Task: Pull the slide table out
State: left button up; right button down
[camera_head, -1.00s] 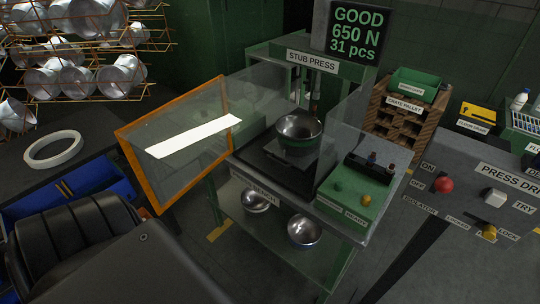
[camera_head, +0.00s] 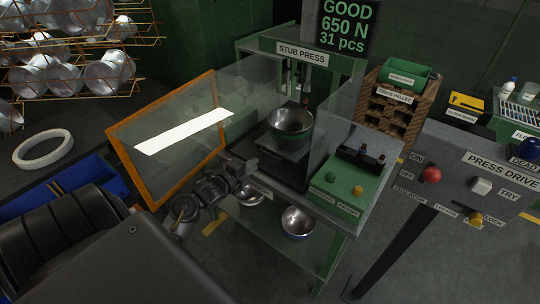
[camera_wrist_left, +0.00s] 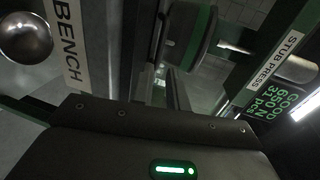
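The slide table (camera_head: 266,160) is the dark plate inside the stub press, and a steel and green pot (camera_head: 291,125) stands upright on it. The pot also shows in the left wrist view (camera_wrist_left: 190,38), beyond the fingers. My left gripper (camera_head: 243,166) is at the front edge of the press, just left of and in front of the slide table. Its two fingers (camera_wrist_left: 166,90) look apart in the left wrist view, with nothing clearly between them. I cannot tell whether they touch the slide table's front. My right gripper is not in view.
A green control box (camera_head: 347,183) sits at the press's right front. Steel bowls (camera_head: 298,221) lie on the shelf below. The press drive panel (camera_head: 465,165) is at right.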

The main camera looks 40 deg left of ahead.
aim_at(269, 155)
pick_arm(q)
jog(key=p+x, duration=0.1)
jog(key=x, duration=0.9)
jog(key=shift+w+f, duration=0.1)
jog(key=shift+w, duration=0.15)
grip_shut()
